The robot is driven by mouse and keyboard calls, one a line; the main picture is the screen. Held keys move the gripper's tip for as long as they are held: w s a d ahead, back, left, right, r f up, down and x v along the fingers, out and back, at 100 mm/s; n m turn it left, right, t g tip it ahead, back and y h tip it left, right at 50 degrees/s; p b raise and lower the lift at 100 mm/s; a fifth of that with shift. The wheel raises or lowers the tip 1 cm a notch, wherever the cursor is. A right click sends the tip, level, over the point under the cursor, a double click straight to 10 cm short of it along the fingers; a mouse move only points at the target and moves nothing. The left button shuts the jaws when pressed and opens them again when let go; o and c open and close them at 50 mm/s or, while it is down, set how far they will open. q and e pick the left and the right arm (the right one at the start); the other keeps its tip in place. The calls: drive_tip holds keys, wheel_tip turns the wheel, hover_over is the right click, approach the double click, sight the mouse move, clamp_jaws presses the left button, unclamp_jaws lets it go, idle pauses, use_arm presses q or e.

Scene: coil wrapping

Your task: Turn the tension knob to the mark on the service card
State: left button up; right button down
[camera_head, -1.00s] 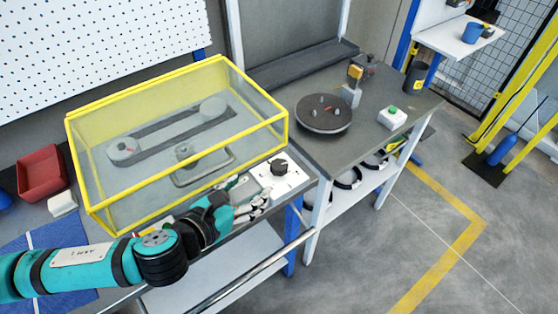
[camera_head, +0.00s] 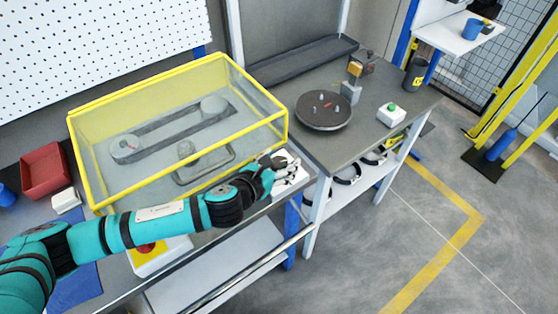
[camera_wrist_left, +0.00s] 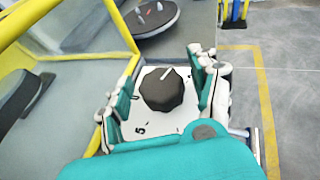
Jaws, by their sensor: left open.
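The tension knob (camera_wrist_left: 162,90) is dark and faceted, on a white panel (camera_wrist_left: 140,128) with printed marks; a 5 shows near its lower left side. A white pointer line on the knob points to the far side in the left wrist view. My left gripper (camera_wrist_left: 160,86) is open, with its fingers on either side of the knob; I cannot tell whether they touch it. In the head view my left gripper (camera_head: 284,167) is over the white panel (camera_head: 291,181) and hides the knob. I cannot make out a readable service card. My right gripper is not in view.
A yellow-framed clear guard (camera_head: 180,88) covers a belt drive beside the panel. A dark round turntable (camera_head: 323,111) and a green-button box (camera_head: 391,115) are on the bench beyond.

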use_arm(q)
drive_tip(key=c, duration=1.1)
drive_tip(key=shift+c, duration=0.3)
drive_tip(key=shift+s+d+r+n+t+y+p, duration=0.1)
drive_tip(key=shift+n+t+y+p, duration=0.2)
drive_tip(key=shift+n+y+p, duration=0.3)
drive_tip(key=shift+r+n+t+y+p, duration=0.1)
drive_tip(key=shift+n+t+y+p, duration=0.2)
drive_tip(key=shift+n+y+p, duration=0.3)
drive_tip(key=n+y+p, duration=0.2)
drive_tip(key=y, duration=0.1)
drive_tip(key=shift+n+t, duration=0.3)
drive_tip(key=n+y+p, duration=0.1)
drive_tip(key=n+y, duration=0.2)
drive_tip(key=shift+f+y+p, duration=0.15)
drive_tip(key=shift+y+p, duration=0.2)
drive_tip(key=shift+y, duration=0.05)
drive_tip(key=shift+n+y+p, duration=0.35)
drive_tip(key=shift+n+y, duration=0.75)
drive_tip(key=shift+y, duration=0.2)
